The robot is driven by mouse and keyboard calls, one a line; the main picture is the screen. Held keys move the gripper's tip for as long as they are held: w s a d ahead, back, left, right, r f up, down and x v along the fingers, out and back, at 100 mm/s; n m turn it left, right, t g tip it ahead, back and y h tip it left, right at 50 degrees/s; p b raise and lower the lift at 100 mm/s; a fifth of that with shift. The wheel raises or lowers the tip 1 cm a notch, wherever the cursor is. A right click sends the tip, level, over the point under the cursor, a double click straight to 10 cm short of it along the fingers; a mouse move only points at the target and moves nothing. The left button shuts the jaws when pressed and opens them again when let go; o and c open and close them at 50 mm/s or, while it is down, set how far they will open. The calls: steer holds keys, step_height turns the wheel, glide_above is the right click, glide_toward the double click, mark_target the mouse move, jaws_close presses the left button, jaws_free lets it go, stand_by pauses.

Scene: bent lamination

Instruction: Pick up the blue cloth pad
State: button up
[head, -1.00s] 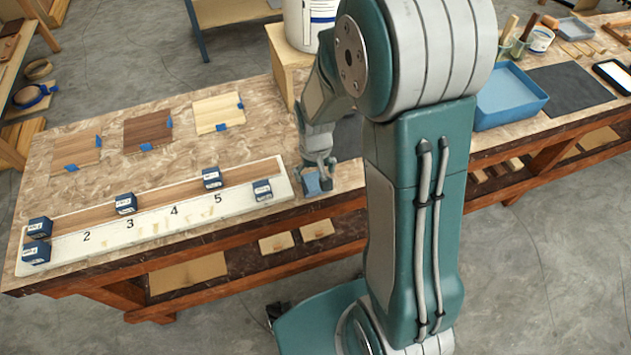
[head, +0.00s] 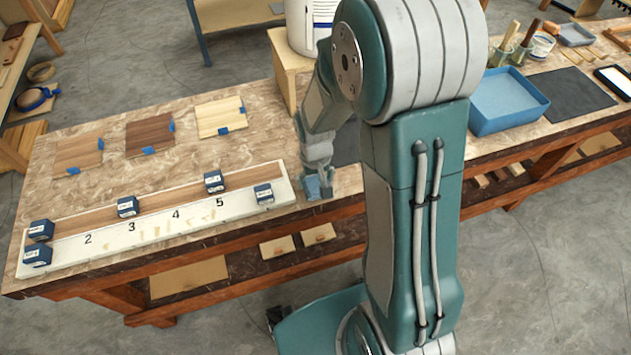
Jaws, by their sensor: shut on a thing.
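The blue cloth pad (head: 313,188) is at the right end of the white numbered board, low over the front part of the marbled bench top. My gripper (head: 318,180) points down and is shut on the pad. The fingers are small in this view and partly cover the pad. I cannot tell whether the pad touches the bench top.
The white board (head: 150,228) carries a wood strip and several dark blue blocks; one block (head: 264,194) stands close left of my gripper. Wood samples with blue tape (head: 149,133) lie behind. A wooden stand (head: 287,80) holds a white bucket. A blue tray (head: 507,100) stands right.

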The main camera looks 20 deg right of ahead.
step_height(320, 180, up, 3)
steer(key=shift+f, duration=0.1)
steer(key=s+a+r, duration=0.4)
steer(key=s+r, duration=0.5)
steer(key=s, duration=0.4)
steer(key=shift+s+a+r, duration=0.15)
steer(key=shift+s+r, duration=0.1)
steer(key=shift+r, duration=0.05)
steer(key=shift+o, duration=0.8)
steer(key=shift+c, duration=1.2)
steer(key=shift+w, duration=0.1)
